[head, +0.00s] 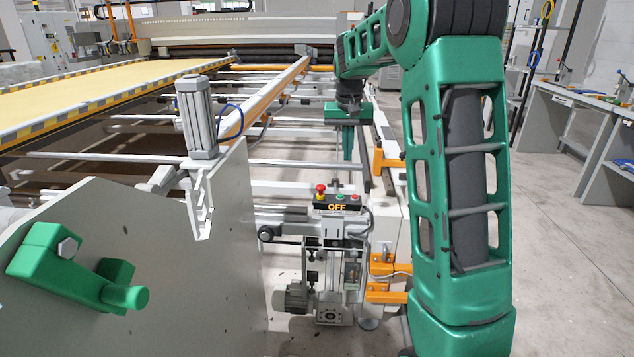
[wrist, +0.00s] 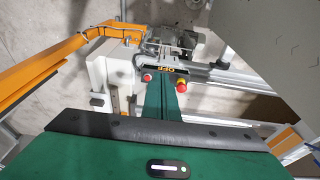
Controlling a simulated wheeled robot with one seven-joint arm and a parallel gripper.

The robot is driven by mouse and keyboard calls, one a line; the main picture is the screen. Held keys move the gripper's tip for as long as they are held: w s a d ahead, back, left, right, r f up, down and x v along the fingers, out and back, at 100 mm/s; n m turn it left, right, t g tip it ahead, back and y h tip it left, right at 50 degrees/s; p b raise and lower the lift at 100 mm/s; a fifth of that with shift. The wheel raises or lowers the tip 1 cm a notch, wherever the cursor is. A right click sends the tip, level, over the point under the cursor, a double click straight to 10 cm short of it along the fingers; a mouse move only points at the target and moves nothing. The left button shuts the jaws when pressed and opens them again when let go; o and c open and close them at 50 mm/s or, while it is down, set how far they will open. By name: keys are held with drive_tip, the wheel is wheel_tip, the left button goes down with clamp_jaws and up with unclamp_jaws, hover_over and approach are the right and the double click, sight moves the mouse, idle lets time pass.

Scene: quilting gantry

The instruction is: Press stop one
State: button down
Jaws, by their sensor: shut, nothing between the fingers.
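A dark control box (head: 338,203) with an "OFF" label sits on the machine's end, below my gripper in the head view. A red mushroom stop button (head: 320,188) on a yellow collar stands at its left end, with a green button (head: 340,198) and a smaller red button (head: 355,197) to its right. My green gripper (head: 348,157) is shut and empty, fingers pointing down, above and apart from the box. In the wrist view the fingertips (wrist: 166,84) overlap the box between the mushroom button (wrist: 181,86) and the small red button (wrist: 148,77), hiding part of the panel.
A grey plate (head: 190,270) with a green handle (head: 100,285) fills the lower left. A grey cylinder (head: 197,115) stands upright above it. White rails (head: 270,80) and orange brackets (head: 388,265) surround the box. Bare concrete floor (head: 570,260) lies to the right.

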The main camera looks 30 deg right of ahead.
drive_tip(key=w+f, duration=0.2)
drive_tip(key=w, duration=0.6)
drive_tip(key=w+f, duration=0.2)
drive_tip(key=w, duration=0.6)
drive_tip(key=shift+f+t, duration=0.3)
drive_tip(key=shift+t, duration=0.1)
hover_over(321, 186)
wheel_tip(321, 186, down, 12)
drive_tip(key=shift+s+a+f, duration=0.1)
drive_tip(key=shift+f, duration=0.7)
drive_tip(key=shift+f, duration=1)
